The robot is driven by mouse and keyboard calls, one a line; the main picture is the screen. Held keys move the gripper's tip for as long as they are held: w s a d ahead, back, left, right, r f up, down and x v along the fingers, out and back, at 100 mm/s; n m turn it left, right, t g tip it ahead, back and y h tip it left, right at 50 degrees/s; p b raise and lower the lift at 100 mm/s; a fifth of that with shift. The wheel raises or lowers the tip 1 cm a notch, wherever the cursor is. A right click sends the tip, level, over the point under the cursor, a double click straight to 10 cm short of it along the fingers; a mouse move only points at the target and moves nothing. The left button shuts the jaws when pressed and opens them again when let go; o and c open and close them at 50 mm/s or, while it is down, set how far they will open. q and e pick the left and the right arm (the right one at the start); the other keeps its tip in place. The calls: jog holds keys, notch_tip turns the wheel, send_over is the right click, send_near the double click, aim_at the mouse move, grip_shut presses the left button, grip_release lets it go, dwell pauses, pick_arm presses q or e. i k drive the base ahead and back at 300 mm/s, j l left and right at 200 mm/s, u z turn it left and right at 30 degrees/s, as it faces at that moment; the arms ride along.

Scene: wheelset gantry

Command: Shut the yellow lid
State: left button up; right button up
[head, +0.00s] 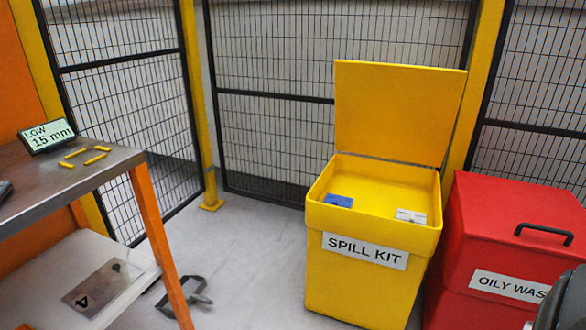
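The yellow lid (398,112) stands upright, hinged at the back edge of the yellow spill kit bin (355,278). It is open, tilted slightly back, and the bin's top is exposed. A blue item (339,201) and a white item (411,216) lie inside the bin near its rim. A "SPILL KIT" label is on the bin's front. Neither of my grippers shows in the head view. A dark rounded part at the lower right edge may be my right arm.
A red oily waste bin (510,225) with a black handle stands close to the right of the yellow bin. A metal-topped bench (75,180) with an orange leg is on the left. A dark object (186,292) lies on the floor. Mesh fencing (270,140) stands behind.

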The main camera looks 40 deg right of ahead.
aim_at(402, 112)
jog(key=z, duration=1.7)
jog(key=i+j+z, duration=0.1)
jog(key=j, duration=0.2)
